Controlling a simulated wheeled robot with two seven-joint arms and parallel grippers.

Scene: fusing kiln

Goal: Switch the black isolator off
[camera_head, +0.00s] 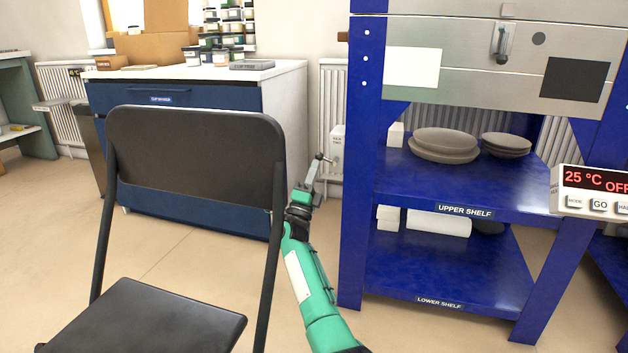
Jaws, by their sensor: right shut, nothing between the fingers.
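My right gripper (315,168), on the green arm, is shut and empty. Its fingertips point up and overlap the lever just below the knob; I cannot tell whether they touch. My left gripper is out of view.
A black folding chair (195,160) stands left of my right arm, close to it. The blue stand (360,220) with kiln and shelves rises on the right. A controller (590,192) reads 25 °C OFF. A blue cabinet (285,105) stands behind the chair.

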